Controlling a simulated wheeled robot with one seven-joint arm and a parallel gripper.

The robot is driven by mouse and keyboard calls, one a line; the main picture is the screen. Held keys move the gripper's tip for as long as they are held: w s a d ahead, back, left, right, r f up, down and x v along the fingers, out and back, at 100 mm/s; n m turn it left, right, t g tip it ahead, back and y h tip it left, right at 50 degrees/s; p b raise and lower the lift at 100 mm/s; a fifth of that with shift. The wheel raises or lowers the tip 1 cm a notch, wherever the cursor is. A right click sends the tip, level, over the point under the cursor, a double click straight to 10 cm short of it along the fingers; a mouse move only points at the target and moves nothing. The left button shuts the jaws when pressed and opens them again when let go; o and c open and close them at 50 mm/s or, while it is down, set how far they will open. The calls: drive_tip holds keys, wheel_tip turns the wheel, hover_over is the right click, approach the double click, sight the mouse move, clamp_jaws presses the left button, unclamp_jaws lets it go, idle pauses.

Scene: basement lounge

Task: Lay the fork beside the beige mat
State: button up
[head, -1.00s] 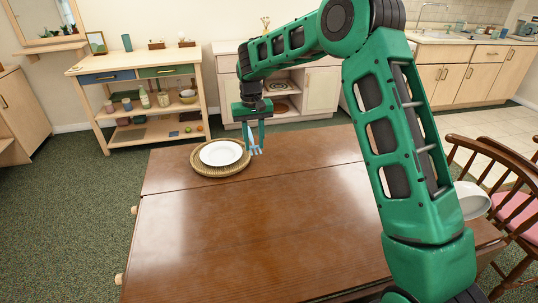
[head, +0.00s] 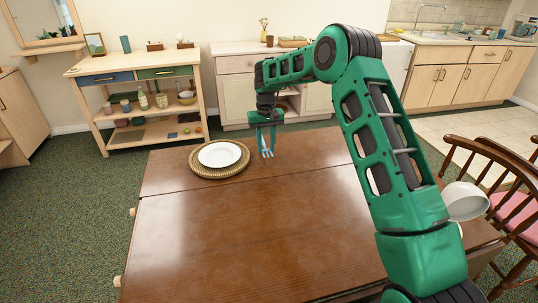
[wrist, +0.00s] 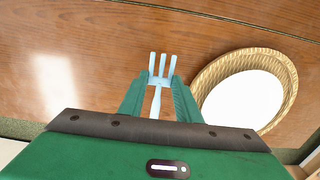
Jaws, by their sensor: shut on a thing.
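The light blue fork (head: 267,148) is in my gripper (head: 266,138), with its tines pointing down toward the table in the head view. My gripper is shut on the fork, and the fork's tines (wrist: 160,67) stick out past the fingertips in the wrist view. The beige mat (head: 193,163) is a round woven mat on the far left of the table, with a white plate (head: 220,154) on it. The gripper is to the right of the mat, apart from it. I cannot tell whether the tines touch the table.
A wooden chair (head: 510,190) stands at the right. A shelf unit (head: 135,65) with several items and a pale cabinet (head: 235,85) stand beyond the table.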

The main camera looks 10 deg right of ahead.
sight(266, 150)
drive_tip(key=shift+f, duration=2)
drive_tip(key=o, duration=1)
